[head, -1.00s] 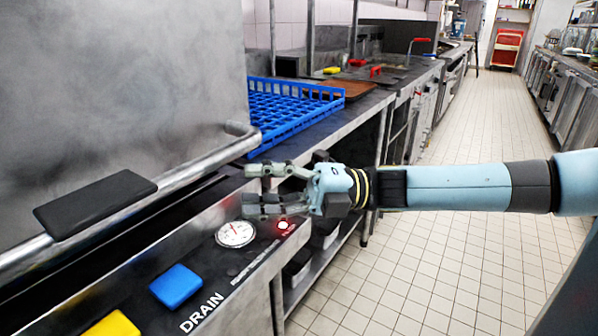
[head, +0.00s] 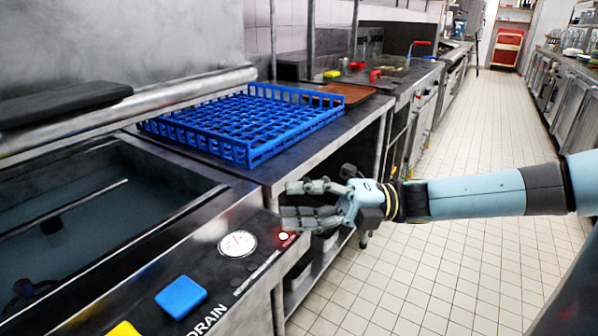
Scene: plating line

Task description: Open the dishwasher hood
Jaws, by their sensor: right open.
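The dishwasher hood (head: 120,35) is a large grey metal box at the upper left, raised above the machine. Its bar handle (head: 190,92) runs along its lower front edge and carries a black grip (head: 62,102). Under it the dark wash tank (head: 90,215) shows open. My right gripper (head: 283,205) is open and empty, in front of the machine's right end near the gauge and red light, apart from the handle. My left gripper is not in view.
The front panel has a round gauge (head: 237,244), a blue button (head: 181,297) and a yellow button (head: 124,329). A blue dish rack (head: 262,148) sits on the counter right of the tank. The tiled floor (head: 460,250) on the right is clear.

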